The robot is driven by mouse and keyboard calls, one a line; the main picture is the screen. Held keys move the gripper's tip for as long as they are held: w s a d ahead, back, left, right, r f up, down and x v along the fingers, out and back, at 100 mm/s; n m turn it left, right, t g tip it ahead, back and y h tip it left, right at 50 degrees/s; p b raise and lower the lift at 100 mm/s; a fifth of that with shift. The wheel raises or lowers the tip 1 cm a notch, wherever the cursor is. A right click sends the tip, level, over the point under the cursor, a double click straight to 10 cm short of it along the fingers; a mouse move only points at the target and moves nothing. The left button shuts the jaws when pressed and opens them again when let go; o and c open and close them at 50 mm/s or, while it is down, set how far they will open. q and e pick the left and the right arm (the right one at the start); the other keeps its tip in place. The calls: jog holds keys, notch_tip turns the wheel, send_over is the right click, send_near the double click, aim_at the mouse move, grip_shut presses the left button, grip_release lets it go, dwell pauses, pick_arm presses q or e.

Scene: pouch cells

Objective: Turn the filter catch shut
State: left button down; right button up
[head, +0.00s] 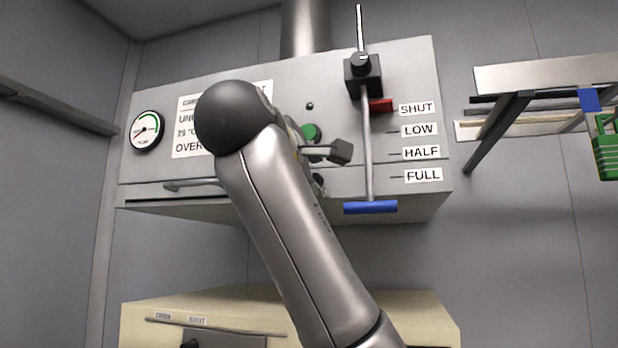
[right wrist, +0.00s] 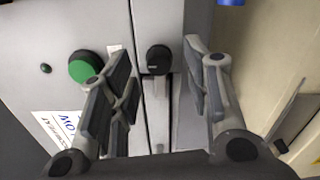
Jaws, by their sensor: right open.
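The filter catch (right wrist: 158,60) is a black round knob with a short grey lever pointing down in the right wrist view. It sits at a seam on the grey hood panel. In the head view the catch (head: 318,181) shows only in part, low on the hood front behind my right arm. My right gripper (right wrist: 158,88) is open and empty. Its two fingers stand on either side of the catch without visible contact. In the head view one finger of the right gripper (head: 330,152) shows above the catch, and my arm hides the rest. My left gripper is not in view.
A green button (right wrist: 85,68) is close beside one finger. The damper rod with its blue handle (head: 370,207) hangs right of the catch, by the SHUT-to-FULL labels. A gauge (head: 147,131) is at left, a rack (head: 545,75) at right, and a cream cabinet (head: 410,310) below.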

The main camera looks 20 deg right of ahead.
jog(key=v, duration=1.1)
jog(key=shift+w, duration=0.1)
